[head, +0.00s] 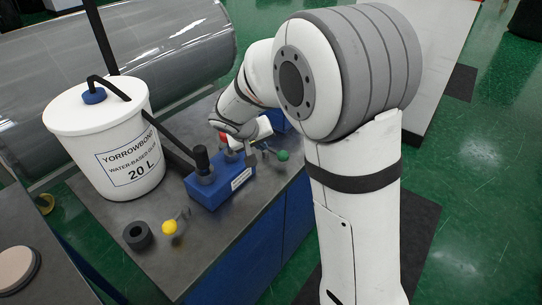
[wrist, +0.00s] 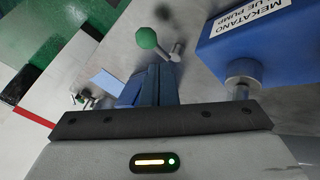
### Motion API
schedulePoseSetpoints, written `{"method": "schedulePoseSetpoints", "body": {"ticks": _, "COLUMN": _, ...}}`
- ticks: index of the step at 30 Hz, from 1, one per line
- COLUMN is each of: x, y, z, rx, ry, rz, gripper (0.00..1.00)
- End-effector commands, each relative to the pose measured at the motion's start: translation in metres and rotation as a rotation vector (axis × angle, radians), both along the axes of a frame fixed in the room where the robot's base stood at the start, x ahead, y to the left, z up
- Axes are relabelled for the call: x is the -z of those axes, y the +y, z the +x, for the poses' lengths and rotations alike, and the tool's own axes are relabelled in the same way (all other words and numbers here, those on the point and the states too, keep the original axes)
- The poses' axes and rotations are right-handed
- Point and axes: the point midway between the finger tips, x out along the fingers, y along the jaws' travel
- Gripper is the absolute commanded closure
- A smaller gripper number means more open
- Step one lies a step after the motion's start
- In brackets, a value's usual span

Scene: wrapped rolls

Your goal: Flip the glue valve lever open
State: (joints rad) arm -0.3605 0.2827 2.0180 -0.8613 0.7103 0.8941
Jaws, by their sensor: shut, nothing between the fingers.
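A blue glue pump block (head: 222,184) with a white label sits on the grey bench; its corner shows at the upper right of the wrist view (wrist: 222,52). A lever with a green ball knob (head: 283,155) stands to its right; the green knob (wrist: 146,39) is just beyond my fingertips in the wrist view. A red knob (head: 223,138) shows behind the pump and a yellow knob (head: 169,227) in front. I cannot tell from any label which is the glue valve lever. My gripper (wrist: 158,72) is shut and empty, close to the green-knobbed lever.
A white 20 L glue bucket (head: 117,155) with a black hose stands left of the pump. A dark ring (head: 138,235) lies at the bench front. A large grey wrapped roll (head: 175,50) lies behind. Green floor is open at the right.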

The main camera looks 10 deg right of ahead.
Motion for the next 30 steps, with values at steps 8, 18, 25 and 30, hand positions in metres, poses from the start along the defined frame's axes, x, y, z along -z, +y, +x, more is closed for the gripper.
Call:
{"method": "schedulePoseSetpoints", "body": {"ticks": 8, "x": 0.001, "y": 0.001, "z": 0.002, "rx": -0.002, "ry": -0.003, "rz": -0.001, "gripper": 1.00}}
{"method": "schedulePoseSetpoints", "body": {"ticks": 18, "x": 0.021, "y": -0.009, "z": 0.012, "rx": 0.000, "ry": 0.002, "rz": -0.004, "gripper": 1.00}}
{"method": "schedulePoseSetpoints", "body": {"ticks": 25, "x": 0.057, "y": -0.024, "z": 0.030, "rx": 0.000, "ry": 0.002, "rz": -0.004, "gripper": 1.00}}
{"method": "schedulePoseSetpoints", "body": {"ticks": 30, "x": 0.075, "y": -0.033, "z": 0.041, "rx": 0.000, "ry": 0.000, "rz": -0.002, "gripper": 1.00}}
